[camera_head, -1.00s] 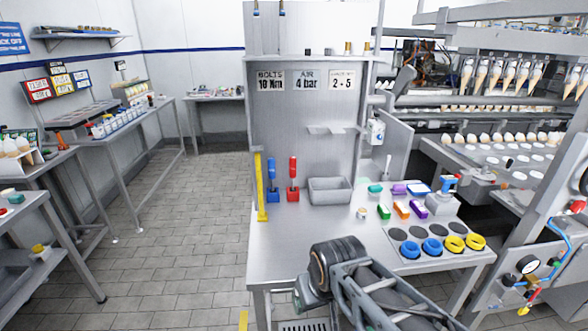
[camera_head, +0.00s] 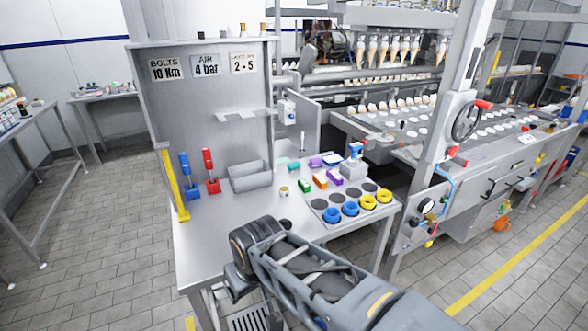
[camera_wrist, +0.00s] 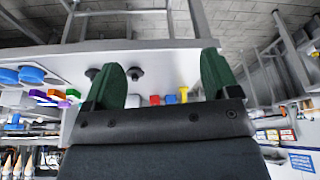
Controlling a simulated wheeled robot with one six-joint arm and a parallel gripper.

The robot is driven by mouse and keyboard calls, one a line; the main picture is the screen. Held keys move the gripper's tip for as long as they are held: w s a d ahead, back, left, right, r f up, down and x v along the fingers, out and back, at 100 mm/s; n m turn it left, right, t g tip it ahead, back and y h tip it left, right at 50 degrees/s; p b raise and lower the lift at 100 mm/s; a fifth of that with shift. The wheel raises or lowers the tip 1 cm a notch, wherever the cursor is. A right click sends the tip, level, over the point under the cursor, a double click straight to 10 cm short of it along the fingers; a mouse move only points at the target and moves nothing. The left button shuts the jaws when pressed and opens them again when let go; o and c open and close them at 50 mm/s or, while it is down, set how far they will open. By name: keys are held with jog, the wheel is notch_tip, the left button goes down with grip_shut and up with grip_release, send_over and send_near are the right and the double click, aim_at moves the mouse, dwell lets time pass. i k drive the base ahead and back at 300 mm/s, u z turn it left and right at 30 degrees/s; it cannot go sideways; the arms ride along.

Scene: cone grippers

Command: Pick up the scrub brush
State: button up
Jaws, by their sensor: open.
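I cannot tell for sure which thing is the scrub brush. Small coloured pieces lie on the steel workbench (camera_head: 225,238): a green block (camera_head: 305,185), an orange block (camera_head: 320,181) and a purple block (camera_head: 335,175). Behind them are a teal piece (camera_head: 284,167), a purple piece (camera_head: 316,161) and a blue-topped piece (camera_head: 332,160). My gripper (camera_wrist: 160,82) shows two green fingers wide apart in the wrist view, with nothing held between them.
A grey bin (camera_head: 250,184), a red-handled tool (camera_head: 211,172), a blue-handled tool (camera_head: 189,177) and a yellow upright (camera_head: 174,186) stand at the bench's left. A tray with blue rings (camera_head: 350,209) and yellow rings (camera_head: 384,196) is at right. A cone machine (camera_head: 400,125) stands behind.

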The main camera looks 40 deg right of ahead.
aim_at(293, 167)
jog(key=k, duration=0.5)
jog(key=z, duration=0.25)
jog(key=i, duration=0.45)
jog(key=z, duration=2.8)
jog(key=i, duration=1.05)
jog(key=u, duration=2.45)
